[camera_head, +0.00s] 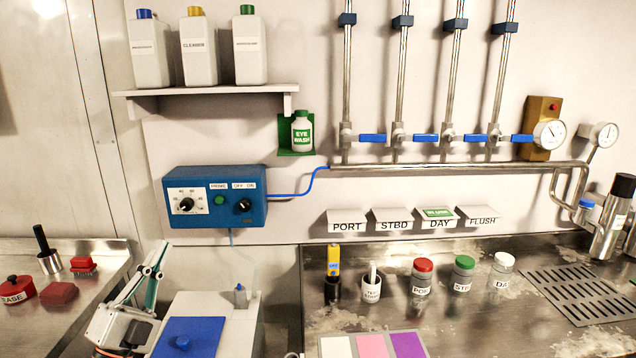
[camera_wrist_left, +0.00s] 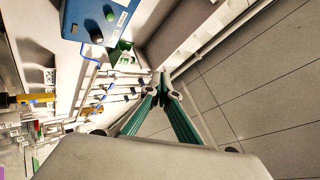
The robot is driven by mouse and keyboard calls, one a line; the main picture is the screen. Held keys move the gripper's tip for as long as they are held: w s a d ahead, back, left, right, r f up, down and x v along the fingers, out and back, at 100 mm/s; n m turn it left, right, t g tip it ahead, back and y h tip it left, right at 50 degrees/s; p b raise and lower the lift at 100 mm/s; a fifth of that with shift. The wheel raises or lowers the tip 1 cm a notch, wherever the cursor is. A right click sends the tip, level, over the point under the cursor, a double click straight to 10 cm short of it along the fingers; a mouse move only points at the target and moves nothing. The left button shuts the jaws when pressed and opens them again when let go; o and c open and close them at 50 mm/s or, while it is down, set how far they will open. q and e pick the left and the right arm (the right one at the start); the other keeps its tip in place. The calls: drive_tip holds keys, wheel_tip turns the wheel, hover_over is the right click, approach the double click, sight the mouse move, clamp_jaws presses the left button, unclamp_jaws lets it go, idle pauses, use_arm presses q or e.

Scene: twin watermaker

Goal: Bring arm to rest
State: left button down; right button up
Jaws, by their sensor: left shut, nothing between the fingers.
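My left gripper (camera_head: 160,252) shows at the lower left of the head view, its teal-lined fingers pointing up and its tips together. In the left wrist view my left gripper (camera_wrist_left: 163,88) shows the two fingers meeting at their tips with nothing between them. It is in the space between the left counter and the white box with the blue lid (camera_head: 190,338), apart from the blue control box above. My right gripper is in neither view.
The blue control box (camera_head: 214,215) is on the wall above. The right counter (camera_head: 400,325) holds capped bottles, cups and a drain grate. Floor tiles (camera_wrist_left: 245,85) are clear in the wrist view.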

use_arm(q)
drive_tip(key=s+a+f+n+g+y, duration=0.1)
drive_tip(key=s+f+n+g+y, duration=0.3)
drive_tip(key=f, duration=0.6)
drive_tip(key=s+a+f+n+g+y, duration=0.1)
drive_tip(key=f+n+g+y, duration=0.4)
drive_tip(key=f, duration=0.6)
drive_tip(key=s+a+f+n+g+y, duration=0.2)
drive_tip(key=s+f+g, duration=0.25)
drive_tip(key=s, duration=0.55)
drive_tip(key=s+a+f+n+g+y, duration=0.1)
drive_tip(key=s+a+f+g+y, duration=0.2)
drive_tip(key=s+f, duration=0.5)
drive_tip(key=d+f+n+t+h, duration=0.1)
drive_tip(key=d+f+h, duration=0.3)
drive_tip(key=d+f, duration=0.2)
drive_tip(key=d+f+n+t+h, duration=0.1)
drive_tip(key=d+f+n+h, duration=0.1)
drive_tip(key=d+f, duration=0.4)
drive_tip(key=d+h, duration=0.1)
drive_tip(key=d, duration=0.4)
drive_tip(key=shift+s+f+t+h, duration=0.15)
drive_tip(key=shift+s+t+h, duration=0.2)
drive_tip(key=shift+h, duration=0.05)
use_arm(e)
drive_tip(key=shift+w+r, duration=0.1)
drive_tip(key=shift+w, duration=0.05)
